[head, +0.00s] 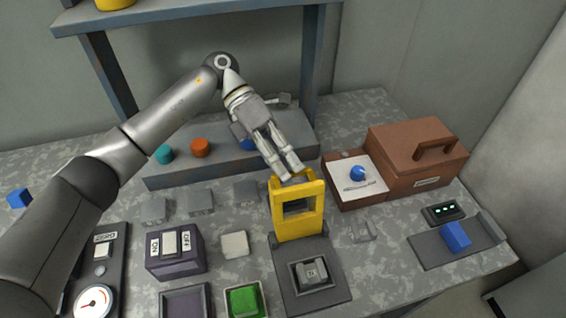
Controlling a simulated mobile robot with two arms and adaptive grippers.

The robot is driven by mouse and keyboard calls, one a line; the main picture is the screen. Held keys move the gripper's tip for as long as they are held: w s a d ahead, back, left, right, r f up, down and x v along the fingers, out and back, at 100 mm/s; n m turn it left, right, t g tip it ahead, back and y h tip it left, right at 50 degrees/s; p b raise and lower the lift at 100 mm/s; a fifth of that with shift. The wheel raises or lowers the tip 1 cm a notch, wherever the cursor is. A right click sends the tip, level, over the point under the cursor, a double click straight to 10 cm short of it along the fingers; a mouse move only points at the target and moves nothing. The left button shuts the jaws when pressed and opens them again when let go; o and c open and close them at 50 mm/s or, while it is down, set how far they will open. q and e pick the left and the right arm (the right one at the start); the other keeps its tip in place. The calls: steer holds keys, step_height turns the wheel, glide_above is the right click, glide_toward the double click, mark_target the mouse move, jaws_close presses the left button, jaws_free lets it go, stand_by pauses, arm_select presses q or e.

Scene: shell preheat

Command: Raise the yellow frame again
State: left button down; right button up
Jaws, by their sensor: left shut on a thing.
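The yellow frame (298,226) stands roughly upright at the back edge of a dark grey base (317,298), with a window opening in its middle. A grey square key (312,272) sits uncovered in a recess of that base, in front of the frame. My left gripper (289,174) reaches down from the back and is shut on the top edge of the yellow frame. Its fingertips hide part of that edge. My right gripper does not show.
A purple ON/OFF switch box (176,262) and a green block in a tray (243,300) stand left of the base. A brown box with a blue knob (357,173) stands behind right. A blue block (456,236) lies on a grey tray farther right. A shelf (190,13) overhangs the back.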

arm_select(q)
steer(key=shift+s+a+f, duration=0.15)
steer(key=shift+a+f, duration=0.05)
steer(key=shift+f, duration=0.7)
steer(key=c, duration=1.7)
jaws_free()
steer(key=shift+o, duration=0.9)
steer(key=shift+w+d+f, duration=0.1)
steer(key=shift+w+d, duration=0.05)
steer(key=shift+w, duration=0.1)
steer(key=shift+s, duration=0.1)
steer(key=v, duration=1.2)
steer(key=shift+d+r, duration=0.2)
steer(key=shift+r, duration=0.25)
